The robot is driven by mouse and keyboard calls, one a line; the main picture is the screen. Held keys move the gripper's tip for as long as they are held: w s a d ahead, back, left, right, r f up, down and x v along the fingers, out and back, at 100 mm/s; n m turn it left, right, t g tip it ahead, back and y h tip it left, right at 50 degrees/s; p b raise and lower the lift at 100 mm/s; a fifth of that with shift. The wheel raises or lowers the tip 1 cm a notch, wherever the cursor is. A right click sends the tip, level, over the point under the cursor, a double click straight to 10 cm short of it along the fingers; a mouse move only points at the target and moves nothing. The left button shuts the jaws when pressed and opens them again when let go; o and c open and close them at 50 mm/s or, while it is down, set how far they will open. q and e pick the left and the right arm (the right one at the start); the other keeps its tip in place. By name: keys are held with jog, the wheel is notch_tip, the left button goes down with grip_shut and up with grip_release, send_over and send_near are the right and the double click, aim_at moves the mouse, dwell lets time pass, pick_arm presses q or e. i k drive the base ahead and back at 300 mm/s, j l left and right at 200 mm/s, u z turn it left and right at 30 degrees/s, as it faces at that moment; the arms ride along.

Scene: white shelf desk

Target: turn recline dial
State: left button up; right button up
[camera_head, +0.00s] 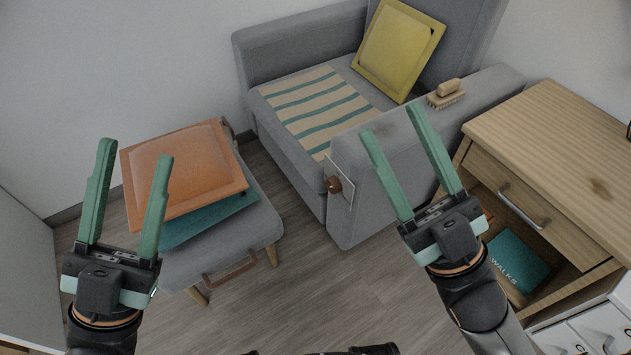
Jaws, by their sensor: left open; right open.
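The recline dial (335,184) is a small brown knob on a pale plate (342,201) at the front of the grey armchair's (365,205) near arm. My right gripper (388,140) is open and empty. In the picture it lies to the right of the dial, over the armchair's arm, and is apart from the dial. My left gripper (137,150) is open and empty at the left, in front of the footstool. No finger hides the dial.
A footstool (227,237) holds an orange cushion (185,165) and a teal item (210,219). A yellow cushion (398,45), striped cloth (318,105) and brush (447,94) rest on the armchair. A wooden side table (560,150) with a teal book (516,262) stands right. Floor between is clear.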

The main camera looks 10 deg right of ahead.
aim_at(333, 184)
jog(key=i+j, duration=0.1)
jog(key=j, duration=0.3)
jog(key=i+j, duration=0.1)
jog(key=j, duration=0.35)
jog(key=i+j+z, duration=0.1)
jog(key=j, duration=0.3)
jog(key=i+j, duration=0.1)
jog(key=j, duration=0.35)
